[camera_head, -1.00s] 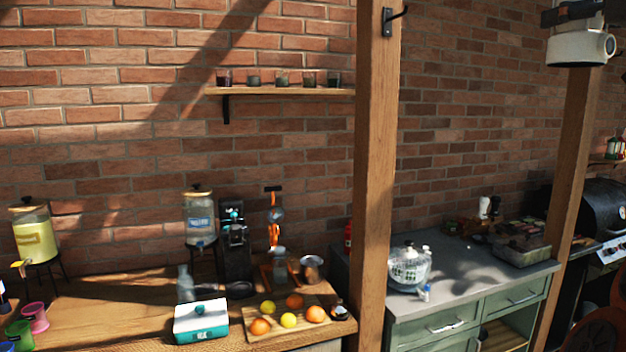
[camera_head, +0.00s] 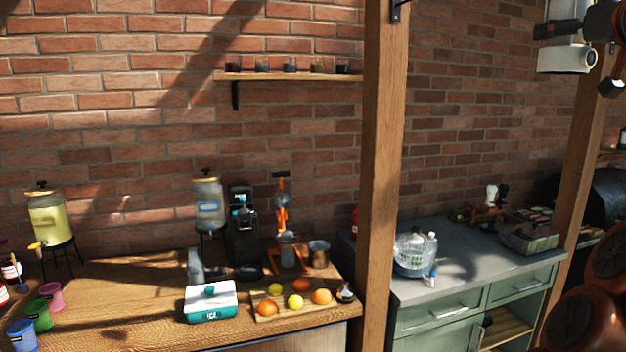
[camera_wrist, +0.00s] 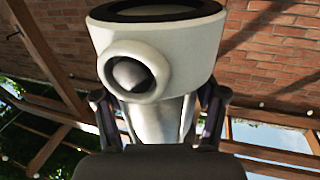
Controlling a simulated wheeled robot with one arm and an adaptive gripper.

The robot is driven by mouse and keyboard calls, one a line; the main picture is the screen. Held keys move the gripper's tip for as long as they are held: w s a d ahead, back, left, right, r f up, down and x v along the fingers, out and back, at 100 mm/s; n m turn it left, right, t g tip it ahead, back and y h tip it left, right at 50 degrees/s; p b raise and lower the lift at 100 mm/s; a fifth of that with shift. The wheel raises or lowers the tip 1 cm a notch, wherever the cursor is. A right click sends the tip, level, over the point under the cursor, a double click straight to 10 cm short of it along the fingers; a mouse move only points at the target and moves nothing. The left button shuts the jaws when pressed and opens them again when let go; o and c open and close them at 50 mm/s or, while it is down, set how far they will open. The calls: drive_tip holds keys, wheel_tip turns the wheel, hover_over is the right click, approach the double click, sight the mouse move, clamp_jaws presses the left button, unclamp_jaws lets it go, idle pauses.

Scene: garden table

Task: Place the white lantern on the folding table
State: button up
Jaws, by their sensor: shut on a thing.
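The white lantern (camera_head: 566,58) is at the upper right of the head view, held high in the air. It has a wide white body with a round knob-like part on its side. My gripper (camera_head: 562,30) is dark and closed around it. In the wrist view the lantern (camera_wrist: 155,48) fills the upper middle, with a black ring on its wide end. The two dark fingers of my gripper (camera_wrist: 157,108) press on both sides of its narrower pale part. I cannot make out the folding table in either view.
A wooden counter (camera_head: 120,315) at left holds a teal-and-white ice box (camera_head: 210,302), a fruit board (camera_head: 272,317) and drink dispensers. A wooden post (camera_head: 382,180) stands beside a green cabinet (camera_head: 445,310). Its grey top bears a bowl (camera_head: 415,253). A shelf (camera_head: 290,76) hangs above.

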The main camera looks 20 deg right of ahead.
drive_tip(key=w+d+f+h, duration=0.1)
drive_tip(key=w+d+f, duration=0.1)
drive_tip(key=w+f, duration=0.6)
drive_tip(key=w+d+f, duration=0.2)
drive_tip(key=w+f, duration=0.4)
drive_tip(key=w, duration=0.5)
drive_tip(key=w+a+f, duration=0.4)
drive_tip(key=w+f, duration=0.3)
drive_tip(key=f, duration=0.1)
drive_tip(key=w+a+f, duration=0.5)
drive_tip(key=w+f, duration=0.2)
drive_tip(key=f, duration=0.2)
drive_tip(key=w+a+f, duration=0.4)
drive_tip(key=a+f, duration=0.4)
drive_tip(key=a, duration=0.1)
drive_tip(key=a+f+n+y, duration=0.1)
drive_tip(key=a+f, duration=0.3)
drive_tip(key=a, duration=0.5)
drive_tip(key=a+f+n+y, duration=0.1)
drive_tip(key=a+f+y, duration=0.2)
drive_tip(key=a, duration=0.6)
drive_tip(key=a+f+n+y, duration=0.1)
drive_tip(key=a+f+y, duration=0.1)
drive_tip(key=a+f, duration=0.4)
drive_tip(key=a, duration=0.4)
drive_tip(key=shift+s+f+t+b, duration=0.3)
drive_tip(key=shift+f+t+b, duration=0.1)
drive_tip(key=shift+a, duration=0.1)
